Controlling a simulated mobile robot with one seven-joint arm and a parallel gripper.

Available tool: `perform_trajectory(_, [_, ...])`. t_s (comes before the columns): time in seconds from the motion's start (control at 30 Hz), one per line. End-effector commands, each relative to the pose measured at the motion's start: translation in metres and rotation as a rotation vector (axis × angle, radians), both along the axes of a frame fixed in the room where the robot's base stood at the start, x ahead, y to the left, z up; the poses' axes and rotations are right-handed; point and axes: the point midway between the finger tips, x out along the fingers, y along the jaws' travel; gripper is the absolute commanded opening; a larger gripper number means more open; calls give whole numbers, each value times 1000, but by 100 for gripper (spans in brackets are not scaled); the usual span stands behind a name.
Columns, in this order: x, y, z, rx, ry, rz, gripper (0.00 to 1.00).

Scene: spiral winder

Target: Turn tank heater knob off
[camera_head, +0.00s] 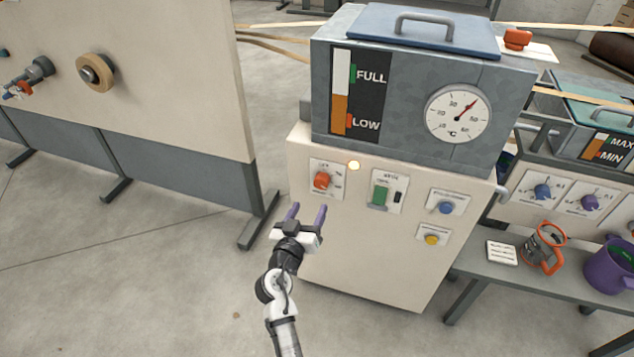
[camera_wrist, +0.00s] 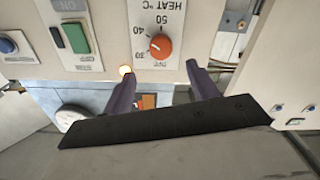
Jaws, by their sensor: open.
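The tank heater knob is an orange-red round knob (camera_head: 321,181) on a white dial plate at the upper left of the machine's cream front panel. In the wrist view the same knob (camera_wrist: 161,46) sits on a plate reading "HEAT °C", with marks such as 30, 40 and 50. A small lamp (camera_head: 354,165) glows above and right of the knob. My gripper (camera_head: 307,208) is open and empty, with purple fingers pointing toward the panel just below the knob. In the wrist view the fingers (camera_wrist: 160,75) are apart, and the knob shows between and beyond them, not touched.
A green switch (camera_head: 379,195), a blue button (camera_head: 446,208) and a yellow button (camera_head: 432,240) are on the same panel. The tank (camera_head: 420,110) with its gauge is above. A bench (camera_head: 480,262) with a jug stands at right. Open floor lies left.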

Motion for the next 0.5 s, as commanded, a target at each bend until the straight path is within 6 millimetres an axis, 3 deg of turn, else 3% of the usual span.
perform_trajectory(0.2, [47,-15,5,3,-1,0,59])
perform_trajectory(0.5, [89,-28,2,1,0,2,59])
